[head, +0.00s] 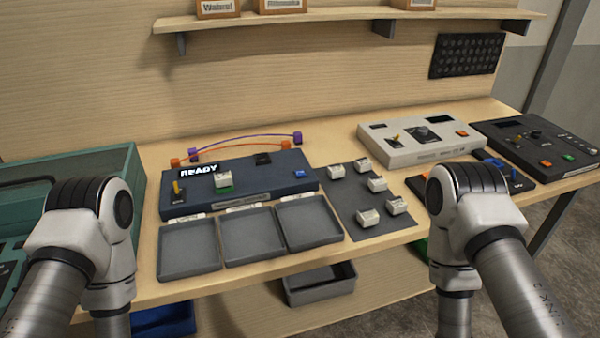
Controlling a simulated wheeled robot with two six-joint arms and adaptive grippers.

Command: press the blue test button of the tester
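The tester (250,184) is a dark blue-grey console on the workbench, with a lit display (199,170) reading "READY". A small blue button (300,174) is on the right part of its top face, with nothing covering it. A white block (222,180) sits on a green base on the tester's top, left of centre. A yellow lever (177,188) stands at the tester's left end. Only links of my two arms show, at the lower left and lower right. Neither gripper is in view.
Three grey trays (190,272) line the front of the tester. A dark mat (352,207) with several white blocks lies right of it. A beige console (400,153) and a black console (500,130) stand farther right. Orange and purple wires (245,137) arch behind the tester.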

